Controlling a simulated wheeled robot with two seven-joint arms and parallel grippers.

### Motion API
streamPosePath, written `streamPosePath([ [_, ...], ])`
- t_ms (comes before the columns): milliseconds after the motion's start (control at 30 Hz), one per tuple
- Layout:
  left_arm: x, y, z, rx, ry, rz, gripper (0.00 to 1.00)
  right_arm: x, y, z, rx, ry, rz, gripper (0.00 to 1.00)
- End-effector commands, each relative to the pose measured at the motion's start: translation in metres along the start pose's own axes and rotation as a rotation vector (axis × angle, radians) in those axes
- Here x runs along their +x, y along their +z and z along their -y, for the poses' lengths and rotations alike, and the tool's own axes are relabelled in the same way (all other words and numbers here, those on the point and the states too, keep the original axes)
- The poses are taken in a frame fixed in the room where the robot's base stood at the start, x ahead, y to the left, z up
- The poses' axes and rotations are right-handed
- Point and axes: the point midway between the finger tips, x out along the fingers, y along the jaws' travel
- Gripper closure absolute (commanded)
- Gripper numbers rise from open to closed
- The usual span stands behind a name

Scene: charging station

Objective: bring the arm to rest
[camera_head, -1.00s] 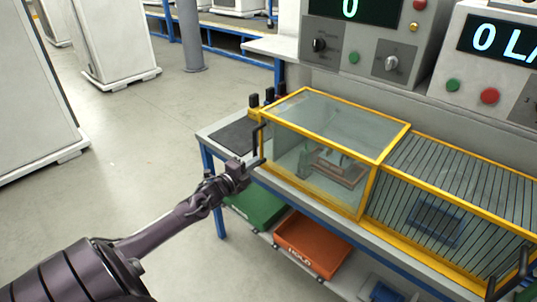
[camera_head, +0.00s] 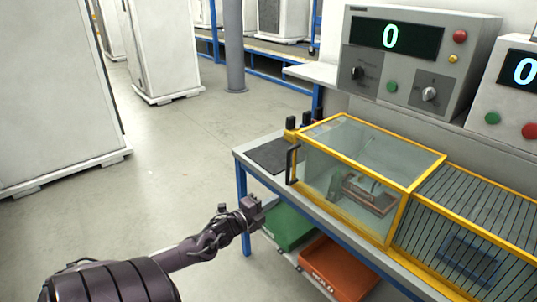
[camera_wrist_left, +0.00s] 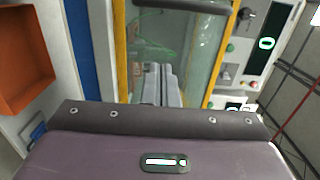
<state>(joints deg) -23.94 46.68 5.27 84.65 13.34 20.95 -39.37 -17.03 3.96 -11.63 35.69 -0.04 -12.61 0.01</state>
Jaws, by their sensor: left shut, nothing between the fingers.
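My left arm comes in from the lower left in the head view. Its gripper (camera_head: 256,208) is in front of the blue-framed bench (camera_head: 330,216), apart from the cabinet handle (camera_head: 293,163). The gripper is shut and empty; its fingers also show in the left wrist view (camera_wrist_left: 168,84), pointing toward the clear cabinet. The yellow-framed clear cabinet (camera_head: 400,160) stands on the bench with its door panel down. A brown block-like item (camera_head: 369,194) sits inside it. My right gripper is in neither view.
A green bin (camera_head: 290,228) and an orange bin (camera_head: 338,272) sit on the shelf under the bench. A control box (camera_head: 417,55) showing 0 stands behind the cabinet. A slatted yellow-framed cover (camera_head: 480,215) is to the right. The floor (camera_head: 170,180) to the left is clear.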

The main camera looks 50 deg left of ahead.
Motion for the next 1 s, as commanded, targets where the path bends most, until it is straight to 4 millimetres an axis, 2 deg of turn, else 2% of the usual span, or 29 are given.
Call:
streamPosePath([
  [133, -0.009, 0.0, 0.0, 0.0, 0.001, 0.0, 1.0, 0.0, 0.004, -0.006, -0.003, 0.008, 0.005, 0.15],
  [400, -0.01, 0.0, 0.0, -0.001, 0.0, 0.001, 1.0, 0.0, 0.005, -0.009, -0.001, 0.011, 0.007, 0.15],
  [467, -0.012, 0.001, -0.004, -0.009, 0.008, 0.008, 1.0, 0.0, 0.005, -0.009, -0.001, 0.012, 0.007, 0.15],
  [533, -0.017, 0.005, -0.02, -0.037, 0.035, 0.031, 1.0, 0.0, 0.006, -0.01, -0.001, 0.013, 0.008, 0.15],
  [567, -0.02, 0.007, -0.03, -0.058, 0.054, 0.048, 1.0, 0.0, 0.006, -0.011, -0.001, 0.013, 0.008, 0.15],
  [667, -0.04, 0.015, -0.083, -0.161, 0.147, 0.128, 1.0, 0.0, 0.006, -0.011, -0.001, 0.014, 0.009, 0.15],
  [767, -0.07, 0.017, -0.151, -0.296, 0.268, 0.233, 1.0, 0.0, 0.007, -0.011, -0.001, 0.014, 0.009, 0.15],
  [800, -0.084, 0.013, -0.179, -0.351, 0.317, 0.275, 1.0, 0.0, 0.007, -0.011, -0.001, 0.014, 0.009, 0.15],
  [867, -0.107, 0.006, -0.219, -0.431, 0.392, 0.339, 1.0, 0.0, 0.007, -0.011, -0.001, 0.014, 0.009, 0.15],
  [900, -0.122, -0.002, -0.245, -0.484, 0.44, 0.378, 1.0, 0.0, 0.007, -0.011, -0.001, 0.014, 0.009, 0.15],
  [1000, -0.163, -0.028, -0.305, -0.609, 0.562, 0.478, 1.0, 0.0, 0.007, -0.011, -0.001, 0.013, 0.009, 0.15],
])
